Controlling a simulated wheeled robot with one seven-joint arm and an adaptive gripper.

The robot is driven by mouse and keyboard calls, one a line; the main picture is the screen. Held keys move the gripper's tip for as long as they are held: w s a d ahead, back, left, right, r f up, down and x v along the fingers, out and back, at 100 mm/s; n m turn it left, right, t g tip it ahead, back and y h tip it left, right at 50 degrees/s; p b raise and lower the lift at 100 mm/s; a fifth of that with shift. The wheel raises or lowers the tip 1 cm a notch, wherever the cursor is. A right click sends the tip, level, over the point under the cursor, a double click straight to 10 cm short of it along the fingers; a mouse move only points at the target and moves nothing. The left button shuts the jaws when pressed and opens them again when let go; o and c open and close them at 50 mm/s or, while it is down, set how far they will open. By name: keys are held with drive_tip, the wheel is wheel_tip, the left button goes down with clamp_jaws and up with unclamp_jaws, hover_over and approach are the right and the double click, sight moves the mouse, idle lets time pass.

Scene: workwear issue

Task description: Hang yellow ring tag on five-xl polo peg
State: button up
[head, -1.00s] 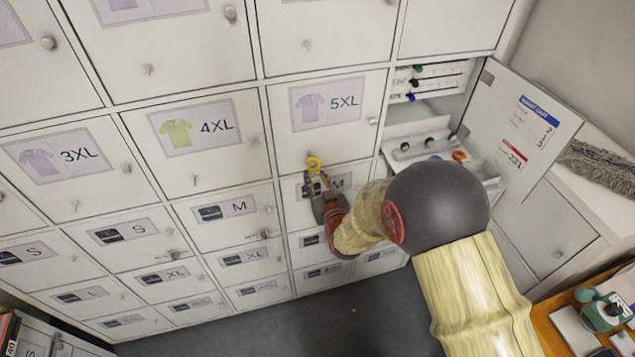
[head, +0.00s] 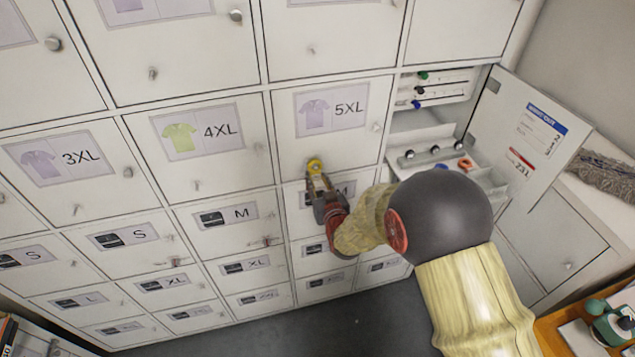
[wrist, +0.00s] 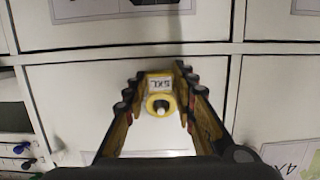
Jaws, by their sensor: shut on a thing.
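The yellow ring tag (head: 315,166) is at the lower left of the 5XL polo door (head: 340,150), whose label shows a purple polo. In the wrist view the yellow ring (wrist: 152,104) and its small white lettered label (wrist: 161,85) sit between my fingertips. My gripper (head: 318,183) is shut on the tag, close to the door; it also shows in the wrist view (wrist: 160,88). A short peg tip (wrist: 161,109) shows within the ring's opening, so the ring lines up with the peg. I cannot tell how far along the peg the ring is.
The 4XL door (head: 230,165) with its own peg (head: 197,185) is to the left. Smaller M and XL doors lie below. An open compartment with pegs and a tray (head: 440,150) is on the right, its door (head: 525,130) swung out.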

idle(0.3)
drive_tip(key=o, duration=0.9)
drive_tip(key=v, duration=1.2)
drive_tip(key=s+d+f+g+h, duration=0.1)
drive_tip(key=s+f+g, duration=0.4)
drive_tip(key=f, duration=0.5)
drive_tip(key=s+d+g+h+b, duration=0.1)
drive_tip(key=s+d+g, duration=0.25)
drive_tip(key=s, duration=0.35)
drive_tip(key=s+d+r+m+b, duration=0.1)
drive_tip(key=s+d+r+b, duration=0.2)
drive_tip(key=s+d+r, duration=0.1)
drive_tip(key=s+d+r+m+h+b, duration=0.1)
drive_tip(key=s+d+r+b, duration=0.2)
drive_tip(key=s+r, duration=0.3)
drive_tip(key=s+d+r+m+g+h+b, duration=0.1)
drive_tip(key=s+d+r+b, duration=0.3)
drive_tip(key=s+d+r, duration=0.1)
drive_tip(key=shift+v, duration=0.8)
